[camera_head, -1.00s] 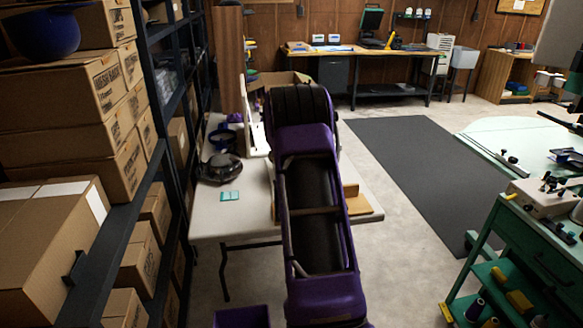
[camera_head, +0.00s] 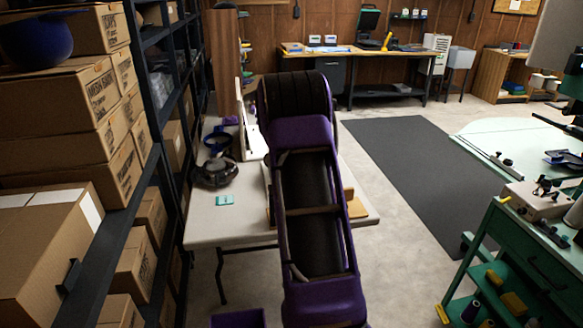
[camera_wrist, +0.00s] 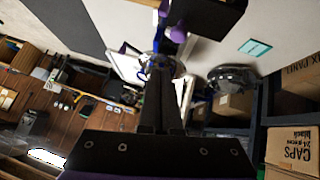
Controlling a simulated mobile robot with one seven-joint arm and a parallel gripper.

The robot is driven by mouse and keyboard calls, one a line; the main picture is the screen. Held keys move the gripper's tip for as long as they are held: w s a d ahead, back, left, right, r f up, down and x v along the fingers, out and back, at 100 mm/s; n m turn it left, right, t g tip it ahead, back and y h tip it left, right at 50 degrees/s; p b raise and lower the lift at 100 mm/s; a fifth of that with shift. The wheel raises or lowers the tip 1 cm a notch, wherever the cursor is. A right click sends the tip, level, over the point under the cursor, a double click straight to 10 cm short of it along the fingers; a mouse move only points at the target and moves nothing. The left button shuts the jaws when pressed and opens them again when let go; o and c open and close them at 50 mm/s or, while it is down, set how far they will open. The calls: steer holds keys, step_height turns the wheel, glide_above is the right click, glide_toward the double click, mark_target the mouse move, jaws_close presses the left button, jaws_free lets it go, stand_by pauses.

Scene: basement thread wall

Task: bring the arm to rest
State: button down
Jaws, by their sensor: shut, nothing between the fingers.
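My purple and black arm (camera_head: 312,205) rises in the middle of the head view, in front of a white folding table (camera_head: 205,232), and hides part of it. My gripper does not show in the head view; the arm covers that area. In the wrist view my gripper (camera_wrist: 163,75) has its dark fingers together, with nothing held. The white tabletop and the floor lie beyond the fingers there, and the view is tilted.
On the table are a dark rounded device (camera_head: 215,173) and a teal card (camera_head: 224,200). A shelf with boxes (camera_head: 50,105) stands close at left. A green cart (camera_head: 530,255) is at right. A dark mat (camera_head: 420,165) lies on clear floor between.

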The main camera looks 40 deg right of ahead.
steer(key=s+d+v, duration=0.1)
steer(key=v, duration=0.7)
steer(key=shift+s+r, duration=0.15)
steer(key=shift+r, duration=0.05)
steer(key=shift+a, duration=0.15)
